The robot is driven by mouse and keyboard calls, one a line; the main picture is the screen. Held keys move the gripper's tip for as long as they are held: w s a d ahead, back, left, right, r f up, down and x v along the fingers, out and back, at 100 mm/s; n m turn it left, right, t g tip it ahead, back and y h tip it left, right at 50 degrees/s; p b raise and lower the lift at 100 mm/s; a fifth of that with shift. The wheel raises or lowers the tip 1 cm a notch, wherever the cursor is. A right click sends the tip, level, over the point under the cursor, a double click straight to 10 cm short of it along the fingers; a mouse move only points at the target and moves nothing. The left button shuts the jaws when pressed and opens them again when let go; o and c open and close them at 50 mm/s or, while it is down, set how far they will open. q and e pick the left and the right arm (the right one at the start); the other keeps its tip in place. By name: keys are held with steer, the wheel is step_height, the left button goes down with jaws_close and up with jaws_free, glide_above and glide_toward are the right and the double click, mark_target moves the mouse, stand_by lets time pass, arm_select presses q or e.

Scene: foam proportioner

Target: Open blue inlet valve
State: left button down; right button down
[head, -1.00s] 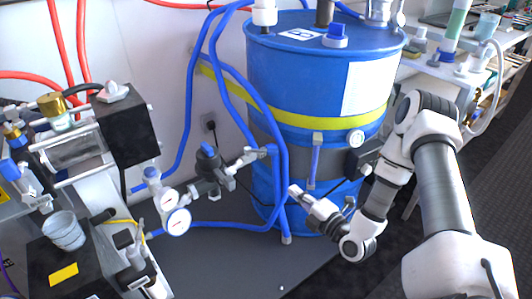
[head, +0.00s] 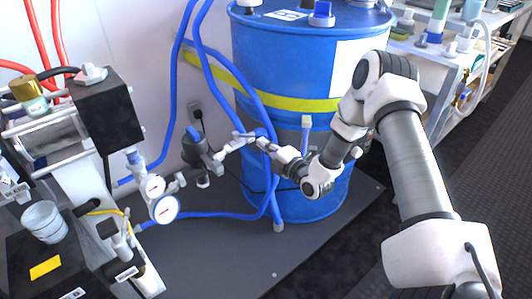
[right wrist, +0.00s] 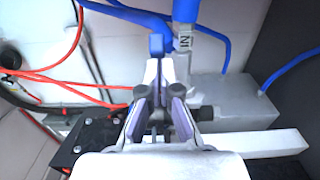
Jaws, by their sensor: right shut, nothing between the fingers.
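The blue inlet valve handle (head: 260,132) is a small blue lever on a silver pipe fitting (head: 236,141) in front of the blue drum. In the right wrist view the blue handle (right wrist: 156,44) stands just beyond my fingertips, beside a pipe collar marked "IN" (right wrist: 184,44). My right gripper (head: 264,143) is shut and empty, with its tips close to the handle; I cannot tell whether they touch. It also shows in the right wrist view (right wrist: 160,66), fingers together. My left gripper is not in view.
The blue drum (head: 285,70) stands behind the valve. Blue hoses (head: 215,75) hang close around it. Gauges (head: 165,208) and a black-and-white pump unit (head: 108,115) are on the left. The dark base plate (head: 235,260) is clear in front.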

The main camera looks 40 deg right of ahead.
steer(key=shift+d, duration=0.15)
stand_by(0.3)
steer(key=w+d+p, duration=0.3)
steer(key=w+d, duration=0.1)
steer(key=w, duration=0.2)
steer(key=shift+d+p, duration=0.35)
stand_by(0.4)
stand_by(0.4)
